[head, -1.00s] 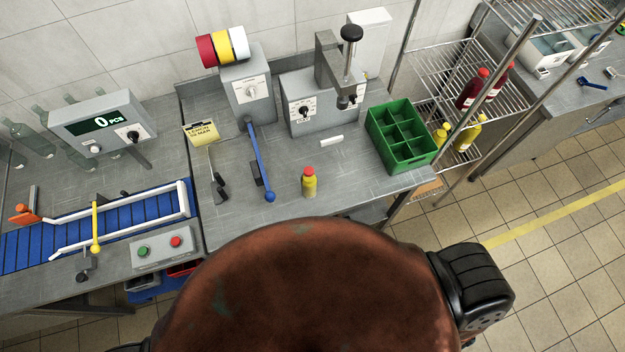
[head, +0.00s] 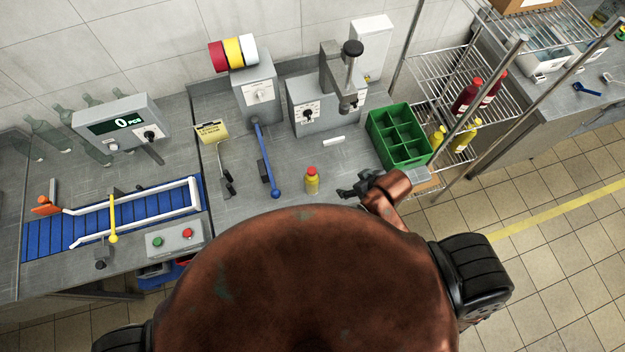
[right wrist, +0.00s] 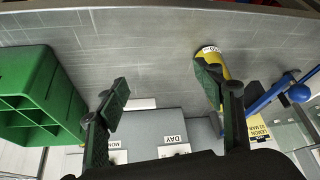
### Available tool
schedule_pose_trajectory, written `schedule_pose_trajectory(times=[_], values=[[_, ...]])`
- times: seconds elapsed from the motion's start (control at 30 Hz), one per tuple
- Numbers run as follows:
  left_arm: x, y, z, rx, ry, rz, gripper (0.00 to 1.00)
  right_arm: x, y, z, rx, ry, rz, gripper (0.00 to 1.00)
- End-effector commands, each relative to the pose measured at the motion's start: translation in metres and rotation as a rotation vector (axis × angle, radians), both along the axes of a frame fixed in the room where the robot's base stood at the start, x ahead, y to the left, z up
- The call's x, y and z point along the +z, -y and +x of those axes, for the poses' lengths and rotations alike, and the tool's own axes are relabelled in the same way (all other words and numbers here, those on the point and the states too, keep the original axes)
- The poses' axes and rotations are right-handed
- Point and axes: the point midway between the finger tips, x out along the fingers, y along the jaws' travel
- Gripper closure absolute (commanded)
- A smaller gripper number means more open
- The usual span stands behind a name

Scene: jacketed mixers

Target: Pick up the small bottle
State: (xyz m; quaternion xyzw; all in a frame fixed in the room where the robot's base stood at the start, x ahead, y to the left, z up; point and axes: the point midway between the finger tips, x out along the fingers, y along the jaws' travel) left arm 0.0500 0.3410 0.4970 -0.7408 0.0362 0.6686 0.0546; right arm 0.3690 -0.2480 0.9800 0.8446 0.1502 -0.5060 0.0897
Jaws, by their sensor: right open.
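The small bottle (head: 311,181) is yellow with a red cap. It stands upright on the grey worktop near its front edge. My right gripper (head: 352,190) is to the right of the bottle, apart from it, with its fingers pointing left. In the right wrist view the gripper (right wrist: 163,84) is open and nothing is between its fingers. The bottle also shows there (right wrist: 226,66), partly hidden behind the right-hand finger. My left gripper is not in view.
A green divided crate (head: 374,126) stands behind my right gripper. A blue-handled lever (head: 267,165) is left of the bottle, and a press (head: 340,80) stands at the back. A wire shelf (head: 455,110) with bottles is at the right. A white block (head: 334,141) lies behind the bottle.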

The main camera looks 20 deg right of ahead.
Motion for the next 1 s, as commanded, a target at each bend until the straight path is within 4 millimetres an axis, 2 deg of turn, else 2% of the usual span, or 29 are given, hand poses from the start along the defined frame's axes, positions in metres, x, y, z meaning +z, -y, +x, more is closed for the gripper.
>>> schedule_pose_trajectory(times=[0.03,0.2,0.3,0.4,0.53,0.77,1.0], values=[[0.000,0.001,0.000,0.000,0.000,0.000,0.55,0.009,-0.015,0.013,0.061,0.021,0.004,0.39],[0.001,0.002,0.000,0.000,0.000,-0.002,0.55,0.027,-0.068,0.042,0.267,0.058,0.026,0.39],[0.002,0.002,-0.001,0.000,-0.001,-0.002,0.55,0.034,-0.096,0.053,0.405,0.057,0.022,0.39],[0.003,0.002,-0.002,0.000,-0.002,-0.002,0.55,0.037,-0.112,0.057,0.529,0.033,0.002,0.39],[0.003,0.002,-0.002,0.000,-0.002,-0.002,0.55,0.035,-0.111,0.058,0.621,-0.019,-0.032,0.39],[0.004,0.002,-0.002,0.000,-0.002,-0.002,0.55,0.031,-0.100,0.058,0.668,-0.075,-0.064,0.39],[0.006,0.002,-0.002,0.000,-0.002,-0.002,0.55,0.009,-0.107,0.061,0.669,-0.081,-0.062,0.39]])
